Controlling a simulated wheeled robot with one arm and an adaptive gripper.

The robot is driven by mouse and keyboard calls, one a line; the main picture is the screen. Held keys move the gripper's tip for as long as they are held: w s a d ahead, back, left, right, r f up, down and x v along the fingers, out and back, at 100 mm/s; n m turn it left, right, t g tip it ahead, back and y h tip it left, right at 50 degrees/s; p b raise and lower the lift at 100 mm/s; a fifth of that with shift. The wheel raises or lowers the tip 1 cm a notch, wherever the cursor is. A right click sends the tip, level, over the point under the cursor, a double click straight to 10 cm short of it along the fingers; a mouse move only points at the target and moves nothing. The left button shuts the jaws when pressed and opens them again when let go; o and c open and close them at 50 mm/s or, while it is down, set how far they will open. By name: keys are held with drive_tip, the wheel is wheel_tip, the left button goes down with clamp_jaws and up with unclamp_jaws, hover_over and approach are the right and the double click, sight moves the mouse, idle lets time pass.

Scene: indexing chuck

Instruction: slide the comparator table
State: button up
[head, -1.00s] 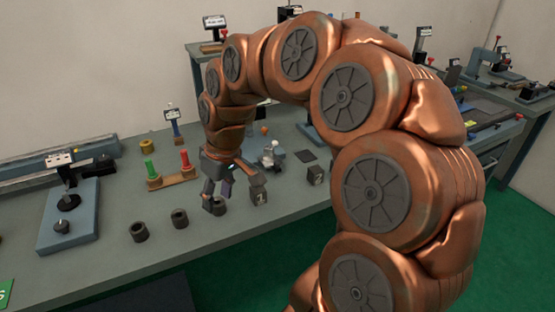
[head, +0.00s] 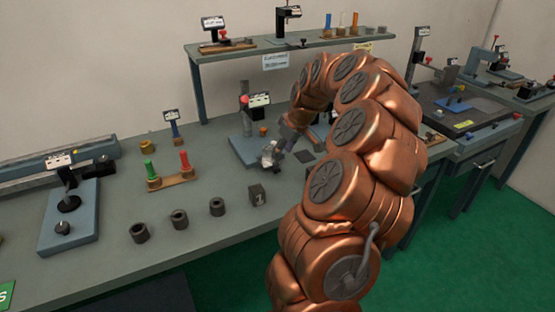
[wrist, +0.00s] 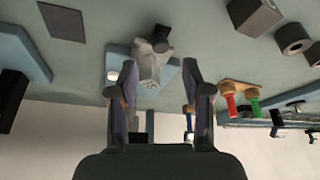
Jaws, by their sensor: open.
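Which fixture is the comparator table I cannot tell, as the small labels are unreadable. One candidate is a blue base (head: 237,150) with a column and a dark labelled gauge (head: 259,100), in the middle of the bench. A small grey-white device (head: 268,155) sits at its front; it also shows in the wrist view (wrist: 150,62) on a blue plate (wrist: 115,62). Another blue base (head: 70,228) with a labelled stand (head: 62,165) is at the left. My gripper (head: 281,143) is over the middle bench, partly hidden by my arm; its fingers (wrist: 161,98) are apart and empty.
A wooden block (head: 172,181) carries green and red pegs. A raised shelf (head: 290,46) stands behind. Open bench lies around the rings.

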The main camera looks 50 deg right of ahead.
sight(276, 163)
drive_tip(key=p+x, duration=0.1)
drive_tip(key=x, duration=0.4)
drive_tip(key=shift+w+f, duration=0.15)
drive_tip(key=shift+f, duration=0.15)
drive_tip(key=shift+c, duration=0.4)
clamp_jaws()
